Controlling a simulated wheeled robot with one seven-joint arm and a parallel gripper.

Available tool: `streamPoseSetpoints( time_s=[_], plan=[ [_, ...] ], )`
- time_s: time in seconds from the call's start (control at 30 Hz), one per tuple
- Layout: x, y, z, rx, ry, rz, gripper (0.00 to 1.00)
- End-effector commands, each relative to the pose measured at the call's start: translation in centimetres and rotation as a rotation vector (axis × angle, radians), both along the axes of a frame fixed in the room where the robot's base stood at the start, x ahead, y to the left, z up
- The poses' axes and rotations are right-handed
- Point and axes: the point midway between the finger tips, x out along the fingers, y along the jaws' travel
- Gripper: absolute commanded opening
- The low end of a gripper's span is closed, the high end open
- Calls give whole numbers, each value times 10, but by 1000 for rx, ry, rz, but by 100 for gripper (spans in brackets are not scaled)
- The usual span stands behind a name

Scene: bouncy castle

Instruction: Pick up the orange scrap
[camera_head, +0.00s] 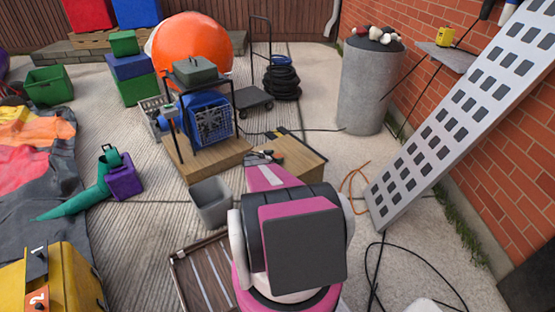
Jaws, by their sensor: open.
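My pink and dark grey arm reaches forward from the bottom middle. My gripper (263,156), small and dark at its far end, is open over or beside the low wooden box (296,162); I cannot tell its height above it. I cannot pick out an orange scrap for certain. Several small crumpled pieces (377,36), red, white and dark, lie on top of the grey drum (372,90) at the back right; they are too small to tell apart. Any small thing at the gripper is hidden or too small to see.
A blower (210,119) stands on a wooden platform left of my gripper, with a grey bin (211,202) in front. A perforated ramp (460,110) leans at the right. An orange cord (352,185) and black cables lie on the concrete. A big orange ball (190,42) stands behind.

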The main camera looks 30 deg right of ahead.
Motion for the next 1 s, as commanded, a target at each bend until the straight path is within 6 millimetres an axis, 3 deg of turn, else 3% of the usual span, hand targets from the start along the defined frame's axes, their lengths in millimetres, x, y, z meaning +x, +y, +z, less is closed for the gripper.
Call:
streamPoseSetpoints(
  time_s=[0.23, 0.4, 0.77, 1.0],
  plan=[
    [0, -2, -1, 0, 0, 0, 83],
    [0, -2, -1, 0, 0, 0, 31],
    [0, -2, 1, 0, 0, 0, 30],
    [-1, -2, 20, 0, -1, 0, 30]
  ],
)
